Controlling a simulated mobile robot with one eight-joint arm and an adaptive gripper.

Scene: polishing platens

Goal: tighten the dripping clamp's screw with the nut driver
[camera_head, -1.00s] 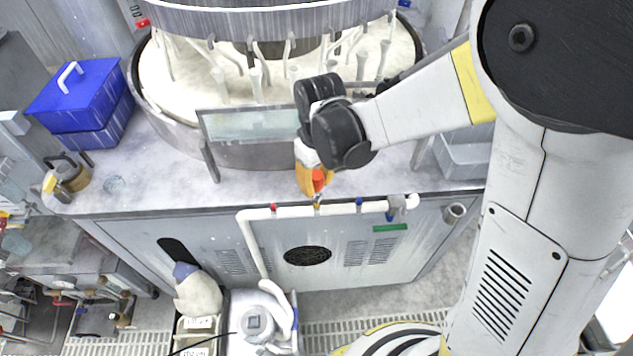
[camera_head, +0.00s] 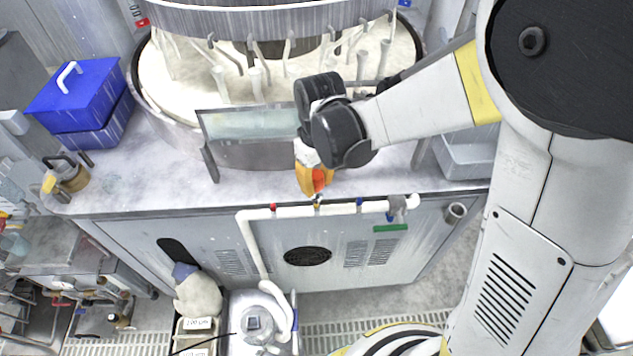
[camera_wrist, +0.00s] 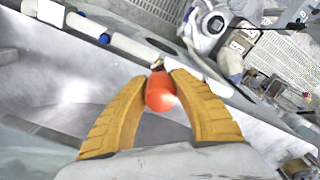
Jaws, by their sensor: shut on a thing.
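My gripper (camera_head: 315,185) hangs at the front edge of the bench, above the white pipe (camera_head: 335,209). In the wrist view my gripper (camera_wrist: 160,80) has its two orange fingers shut on the red-orange handle of the nut driver (camera_wrist: 160,92). The driver's far end points at the white pipe, which also shows in the wrist view (camera_wrist: 130,46). Clamps with coloured marks sit along the pipe: a red one (camera_head: 273,207), a yellow one near the driver, and a blue one (camera_head: 359,204). I cannot tell which one drips, or whether the driver touches a screw.
A splash panel (camera_head: 250,124) and the round polishing machine (camera_head: 165,105) stand behind my gripper. A blue box (camera_head: 85,95) and a small brown jar (camera_head: 70,176) are at the left. A pump unit (camera_head: 255,325) stands below. A grey bin (camera_head: 463,150) is at the right.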

